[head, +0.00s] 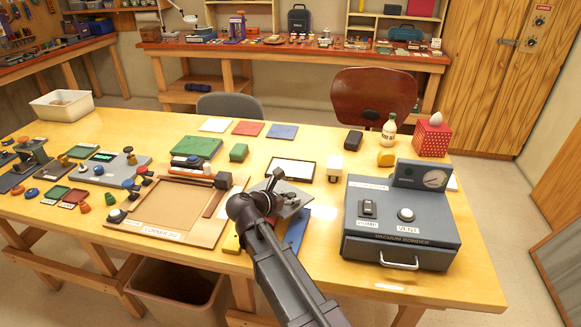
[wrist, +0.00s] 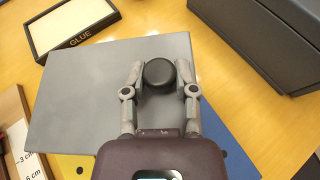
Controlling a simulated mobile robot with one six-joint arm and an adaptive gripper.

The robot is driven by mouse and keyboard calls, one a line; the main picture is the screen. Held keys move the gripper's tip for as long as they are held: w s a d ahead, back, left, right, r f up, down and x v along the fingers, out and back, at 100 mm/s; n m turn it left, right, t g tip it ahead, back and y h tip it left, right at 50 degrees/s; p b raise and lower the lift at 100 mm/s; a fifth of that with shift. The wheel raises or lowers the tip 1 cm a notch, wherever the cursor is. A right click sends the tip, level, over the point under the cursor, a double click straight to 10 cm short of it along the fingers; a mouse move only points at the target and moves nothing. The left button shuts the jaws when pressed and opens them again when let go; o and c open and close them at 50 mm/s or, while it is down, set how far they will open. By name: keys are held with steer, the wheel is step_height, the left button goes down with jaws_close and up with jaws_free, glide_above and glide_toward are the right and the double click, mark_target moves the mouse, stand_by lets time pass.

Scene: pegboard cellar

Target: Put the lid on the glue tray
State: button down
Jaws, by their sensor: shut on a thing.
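The glue tray (head: 291,169) is a shallow black-rimmed tray with a white inside, lying uncovered on the table. In the wrist view the tray (wrist: 74,24) is at the upper left, with its GLUE label facing me. The lid (head: 296,200) is a flat grey plate with a round black knob (wrist: 159,74). My gripper (wrist: 159,72) is shut on the knob, one finger on each side. The lid (wrist: 80,100) is on the near side of the tray, apart from it in the head view. My gripper (head: 272,188) partly hides the lid there.
A dark vacuum bonder (head: 400,250) stands close on the right. A wooden corner jig (head: 165,205) lies to the left. A blue board (head: 297,230) and a yellow board (wrist: 75,167) show partly under the lid. A white-topped block (head: 335,167) stands right of the tray.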

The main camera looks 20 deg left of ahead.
steer(key=w+a+r+n+y+p, duration=0.1)
steer(key=w+r+n+y, duration=0.1)
steer(key=w, duration=0.6)
steer(key=w+a+r+n+y+p, duration=0.1)
steer(key=w+a+n+y+p, duration=0.1)
steer(key=w, duration=0.6)
steer(key=w+a+r+n+y+p, duration=0.1)
steer(key=w+r+n+y+p, duration=0.1)
steer(key=w, duration=0.6)
steer(key=shift+w+a+r+n+t+y, duration=0.3)
steer(key=shift+w+a+r+n+y, duration=0.1)
steer(key=shift+y, duration=0.5)
steer(key=shift+d+f, duration=0.1)
steer(key=s+d+f+b, duration=0.2)
steer(key=s+d, duration=0.2)
steer(key=s, duration=0.3)
steer(key=s+d+f+b, duration=0.3)
steer(key=s+d, duration=0.1)
steer(key=s, duration=0.2)
steer(key=shift+s+d+m+y, duration=0.15)
steer(key=shift+s+m+y, duration=0.15)
steer(key=shift+s+m, duration=0.1)
